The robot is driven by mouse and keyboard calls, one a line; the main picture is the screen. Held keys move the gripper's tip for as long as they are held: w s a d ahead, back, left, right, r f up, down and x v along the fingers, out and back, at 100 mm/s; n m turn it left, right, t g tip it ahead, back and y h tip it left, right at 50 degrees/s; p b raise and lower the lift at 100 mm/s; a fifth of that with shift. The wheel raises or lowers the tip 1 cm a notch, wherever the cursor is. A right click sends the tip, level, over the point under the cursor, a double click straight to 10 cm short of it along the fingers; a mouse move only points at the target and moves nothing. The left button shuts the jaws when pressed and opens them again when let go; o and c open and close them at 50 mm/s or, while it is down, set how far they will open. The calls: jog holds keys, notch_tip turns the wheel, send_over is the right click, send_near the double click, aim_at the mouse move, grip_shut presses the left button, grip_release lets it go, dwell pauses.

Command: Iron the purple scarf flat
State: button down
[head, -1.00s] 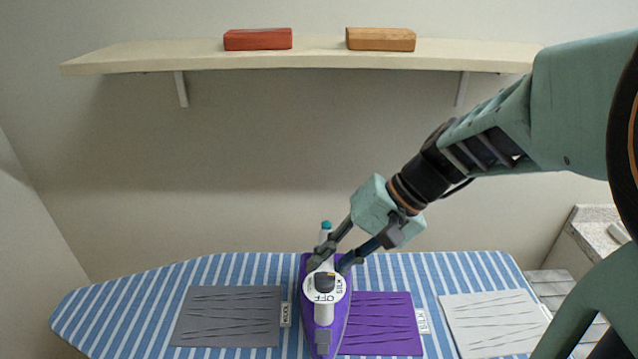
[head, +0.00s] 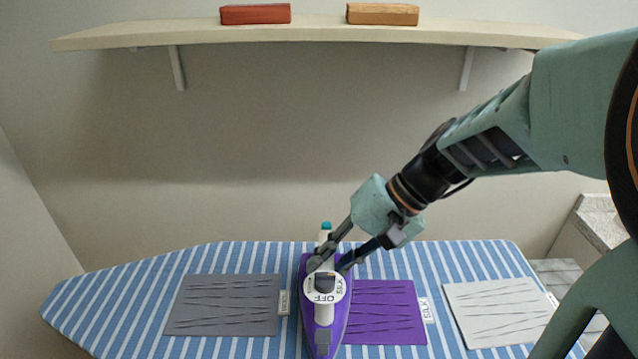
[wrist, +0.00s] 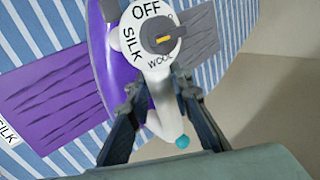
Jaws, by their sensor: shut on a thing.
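The purple scarf (head: 385,312) lies on the ironing board with several dark creases, a SILK tag (head: 426,310) at its right edge. It also shows in the wrist view (wrist: 55,95). A purple and white iron (head: 312,325) stands at the scarf's left side; whether it rests on the board or is held just above, I cannot tell. My gripper (head: 334,268) is shut on the iron's white handle, which shows between the fingers in the wrist view (wrist: 158,95). The round dial (head: 324,287) carries the words OFF, SILK and WOOL; its pointer setting is unclear.
A creased grey cloth (head: 222,305) with a tag lies left of the iron. A creased white cloth (head: 498,315) lies right of the scarf. The striped board (head: 110,300) is bare at its left end. A wall shelf (head: 340,33) holds a red block (head: 255,14) and a tan block (head: 382,14).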

jog(key=shift+f+b, duration=0.45)
jog(key=shift+b, duration=0.05)
dwell(0.4)
jog(key=shift+s+d, duration=0.1)
jog(key=shift+d, duration=1.55)
jog(key=shift+b, duration=0.3)
jog(key=shift+s+d+b, duration=0.15)
jog(key=shift+d+b, duration=0.15)
jog(key=shift+d, duration=1.5)
jog(key=shift+s+d+f, duration=0.1)
jog(key=shift+s+d, duration=0.05)
jog(key=shift+d, duration=1.45)
